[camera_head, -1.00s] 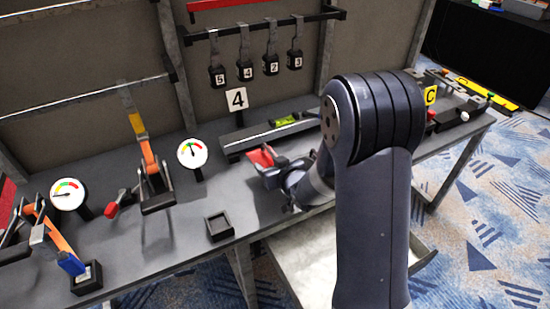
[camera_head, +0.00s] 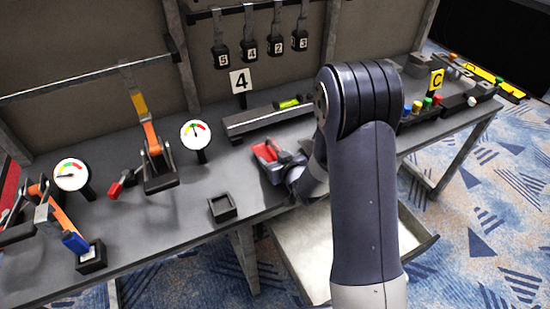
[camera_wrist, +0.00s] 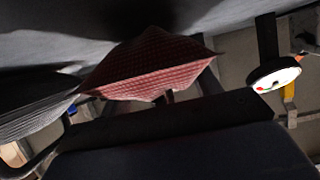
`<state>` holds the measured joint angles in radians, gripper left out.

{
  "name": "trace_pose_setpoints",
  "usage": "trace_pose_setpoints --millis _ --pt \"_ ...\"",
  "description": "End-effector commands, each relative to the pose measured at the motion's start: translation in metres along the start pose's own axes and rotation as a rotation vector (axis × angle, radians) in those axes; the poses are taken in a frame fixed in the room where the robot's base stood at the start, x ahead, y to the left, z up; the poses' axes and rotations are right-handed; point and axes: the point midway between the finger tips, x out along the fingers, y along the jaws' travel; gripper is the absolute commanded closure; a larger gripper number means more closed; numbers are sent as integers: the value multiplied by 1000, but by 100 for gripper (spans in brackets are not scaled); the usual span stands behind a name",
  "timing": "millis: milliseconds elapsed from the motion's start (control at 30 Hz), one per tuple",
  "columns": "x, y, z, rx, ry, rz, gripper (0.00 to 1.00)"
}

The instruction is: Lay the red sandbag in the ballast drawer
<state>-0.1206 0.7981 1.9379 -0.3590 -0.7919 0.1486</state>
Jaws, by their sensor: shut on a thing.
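The red sandbag (camera_head: 266,151) is at my gripper (camera_head: 280,160), above the front part of the grey bench in the head view. In the wrist view the red checked sandbag (camera_wrist: 150,66) hangs across the upper middle, partly hidden by the dark gripper body. My gripper is shut on it; the fingertips are mostly hidden. The ballast drawer (camera_head: 412,238) stands open below the bench's front edge, pale inside, partly covered by my arm. The sandbag is behind and above the drawer, not over it.
A small black tray (camera_head: 222,208) lies left of my gripper. A round gauge (camera_head: 196,134) and a grey bar with a green level (camera_head: 288,103) stand behind. Coloured buttons (camera_head: 427,103) are at the right. A grey checked thing (camera_wrist: 35,105) shows at the wrist view's left.

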Motion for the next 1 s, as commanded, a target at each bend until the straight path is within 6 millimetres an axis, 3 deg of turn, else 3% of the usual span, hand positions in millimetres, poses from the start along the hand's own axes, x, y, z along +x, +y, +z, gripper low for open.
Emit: trace_pose_setpoints --millis 33,67,300,667,767,1000 --pt "1 0 -1 -1 8 0 100" --pt "1 0 2 0 0 0 38" --pt "0 0 1 0 -1 0 19" --pt "-2 0 -3 0 -1 0 18" --pt "-14 0 -1 0 -1 1 18" --pt "-65 0 -1 0 0 1 18"
